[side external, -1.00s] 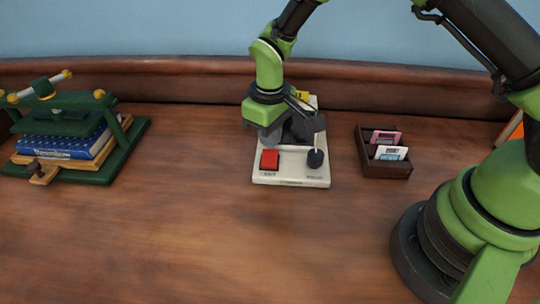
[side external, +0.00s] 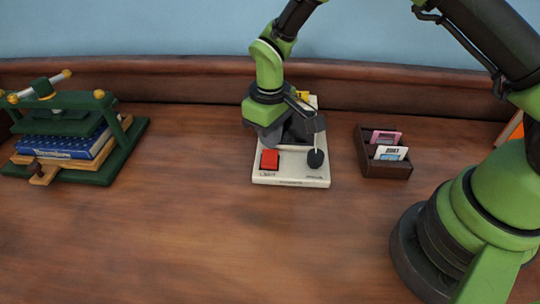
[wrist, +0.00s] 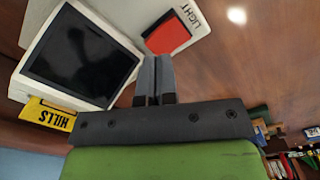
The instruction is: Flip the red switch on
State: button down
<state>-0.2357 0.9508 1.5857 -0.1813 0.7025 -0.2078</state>
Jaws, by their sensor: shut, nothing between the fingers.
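The red switch (side external: 269,160) is a red rocker on the front left of a cream console (side external: 290,181), above a LIGHT label. In the wrist view the red switch (wrist: 167,34) lies just beyond my fingertips, beside the printed word LIGHT. My gripper (wrist: 155,60) is shut and empty, with its two dark fingers together. In the side view my gripper (side external: 290,138) is over the console, just behind the switch, and hides part of the console's middle. I cannot tell whether the fingertips touch the switch.
A black knob (side external: 315,159) is right of the switch. The console has a dark screen (wrist: 82,50) and a yellow HILLS tag (wrist: 45,114). A wooden card box (side external: 384,168) stands right; a green book press (side external: 75,135) stands left. The front desk is clear.

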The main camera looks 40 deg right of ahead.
jog(key=shift+f, duration=1.35)
dwell(0.6)
jog(key=shift+r, duration=3.55)
jog(key=shift+r, duration=0.15)
notch_tip(320, 180, up, 7)
jog(key=m+t, duration=0.1)
send_over(270, 153)
jog(key=s+d, duration=0.2)
jog(key=s+d+r+m+t+y, duration=0.1)
jog(key=s+d+r+m+t, duration=0.15)
jog(key=s+r, duration=0.45)
jog(key=s+d+r+m+t+y, duration=0.1)
jog(key=s+r+m+t, duration=0.2)
jog(key=s+r, duration=0.3)
jog(key=s, duration=0.5)
jog(key=shift+s+r+t, duration=0.15)
jog(key=shift+s+t, duration=0.15)
jog(key=shift+t, duration=0.05)
